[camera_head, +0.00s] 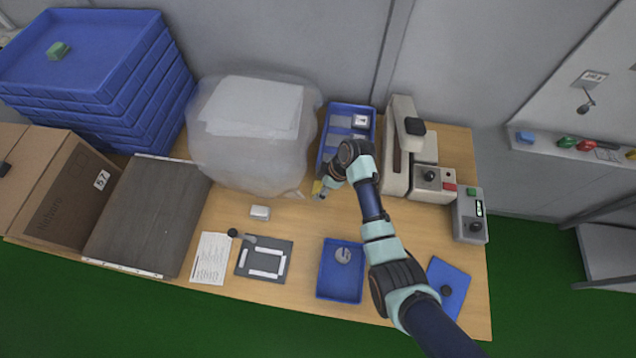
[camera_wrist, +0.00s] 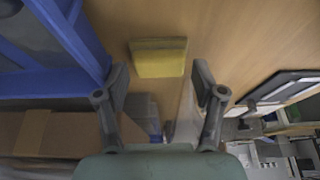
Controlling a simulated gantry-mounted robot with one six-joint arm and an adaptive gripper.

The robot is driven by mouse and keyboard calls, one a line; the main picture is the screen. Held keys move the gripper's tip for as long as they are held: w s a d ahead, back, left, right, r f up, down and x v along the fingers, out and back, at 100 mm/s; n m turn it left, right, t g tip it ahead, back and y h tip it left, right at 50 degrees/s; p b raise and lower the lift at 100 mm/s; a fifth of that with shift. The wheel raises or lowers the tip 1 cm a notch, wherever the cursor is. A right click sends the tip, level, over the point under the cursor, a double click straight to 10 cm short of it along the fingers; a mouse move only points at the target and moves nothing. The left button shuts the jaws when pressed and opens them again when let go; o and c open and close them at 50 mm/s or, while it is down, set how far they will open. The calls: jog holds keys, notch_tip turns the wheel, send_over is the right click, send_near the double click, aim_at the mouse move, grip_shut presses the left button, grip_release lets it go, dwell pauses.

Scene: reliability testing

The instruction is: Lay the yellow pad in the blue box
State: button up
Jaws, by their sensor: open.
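The yellow pad (camera_head: 317,187) lies on the wooden table near the front left corner of a divided blue box (camera_head: 326,140). My arm partly hides it in the head view. In the wrist view the whole pad (camera_wrist: 160,57) shows as a flat yellow block just ahead of my fingertips. My gripper (camera_wrist: 160,77) is open, with one finger on each side and nothing held between them. In the head view my gripper (camera_head: 323,190) is low beside the pad. Another blue box (camera_head: 323,272), open and shallow, stands at the table's front with a small grey round item in it.
A bulky plastic-wrapped bundle (camera_head: 255,135) stands left of the divided box. A beige press-like device (camera_head: 397,150) stands close on its right. A white block (camera_head: 260,213) and a dark plate (camera_head: 264,260) lie front left. Bare table lies between the pad and the front box.

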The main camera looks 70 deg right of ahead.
aim_at(320, 188)
jog(key=shift+w+f, duration=0.2)
jog(key=shift+f, duration=0.2)
jog(key=c, duration=0.9)
notch_tip(320, 188, up, 20)
jog(key=p, duration=0.4)
